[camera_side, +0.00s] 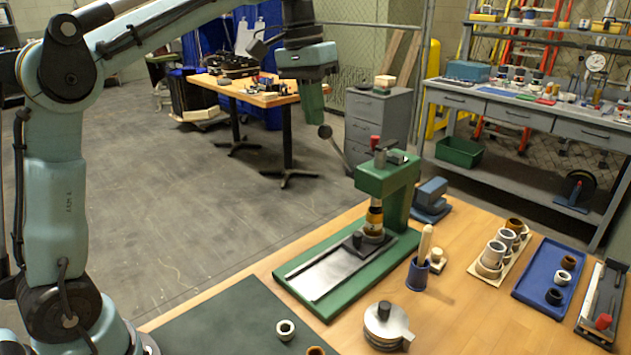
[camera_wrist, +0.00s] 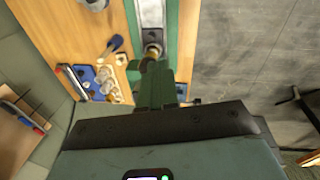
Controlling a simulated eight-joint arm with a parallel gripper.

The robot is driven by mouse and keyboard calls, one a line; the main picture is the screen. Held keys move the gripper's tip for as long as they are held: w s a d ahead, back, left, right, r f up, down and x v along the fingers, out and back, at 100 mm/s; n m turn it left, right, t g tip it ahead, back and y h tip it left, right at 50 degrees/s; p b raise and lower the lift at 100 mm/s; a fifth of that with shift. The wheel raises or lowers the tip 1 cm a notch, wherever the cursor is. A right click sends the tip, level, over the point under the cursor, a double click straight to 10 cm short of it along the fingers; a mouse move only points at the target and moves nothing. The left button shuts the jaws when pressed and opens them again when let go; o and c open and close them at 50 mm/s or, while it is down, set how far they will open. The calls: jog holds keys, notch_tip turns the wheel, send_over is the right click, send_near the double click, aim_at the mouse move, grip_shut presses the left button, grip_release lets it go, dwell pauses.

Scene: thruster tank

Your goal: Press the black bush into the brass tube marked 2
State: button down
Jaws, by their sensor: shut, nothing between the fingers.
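My gripper (camera_side: 314,119) is shut and empty, pointing down high above and left of the green press (camera_side: 402,190). The press's lever knob shows close to my fingertips in the side view; I cannot tell if they touch. A brass-coloured piece (camera_side: 375,216) with dark bands stands under the press head, above a pale ring; I cannot tell whether it is a tube. A black bush (camera_side: 554,297) lies at the near end of the blue tray (camera_side: 524,286). Several tubes (camera_side: 490,257) stand in a pale rack; no number is readable. In the wrist view my fingers (camera_wrist: 152,76) cover part of the press.
A blue cup (camera_side: 417,275) holding a wooden-handled tool stands right of the press. A round metal pot (camera_side: 386,325) stands in front. A pale ring (camera_side: 285,330) lies on the dark mat (camera_side: 228,325). A red-knobbed tool (camera_side: 602,321) lies at far right.

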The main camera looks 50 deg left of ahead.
notch_tip(320, 180, down, 6)
jog(key=s+d, duration=0.1)
jog(key=s, duration=0.1)
jog(key=shift+s, duration=0.2)
jog(key=shift+d+r, duration=0.1)
jog(key=shift+s+f, duration=0.5)
jog(key=shift+f, duration=0.2)
